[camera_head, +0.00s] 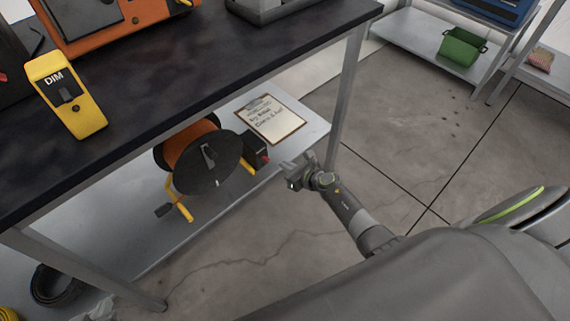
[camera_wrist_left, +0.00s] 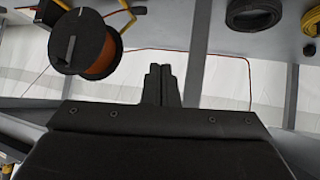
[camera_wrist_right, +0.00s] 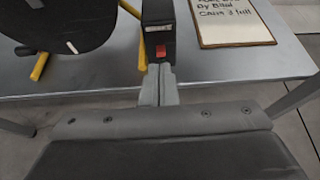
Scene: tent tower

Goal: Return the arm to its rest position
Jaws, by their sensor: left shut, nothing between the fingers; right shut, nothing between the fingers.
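My right gripper (camera_head: 290,175) is in the head view, in front of the lower shelf's right end. It is shut and empty. In the right wrist view its fingers (camera_wrist_right: 159,80) point toward a small black box with a red switch (camera_wrist_right: 158,35), their tips appearing just below it; I cannot tell the gap. My left gripper is outside the head view. In the left wrist view its fingers (camera_wrist_left: 161,82) are shut with nothing between them, and the orange cable reel (camera_wrist_left: 90,45) is at upper left.
The lower shelf (camera_head: 225,215) holds the cable reel (camera_head: 205,155) and a clipboard (camera_head: 271,119). The dark tabletop (camera_head: 200,60) overhangs it, with a yellow DIM device (camera_head: 66,93) on top. A table leg (camera_head: 345,100) stands near my right gripper. Bare floor (camera_head: 430,150) lies to the right.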

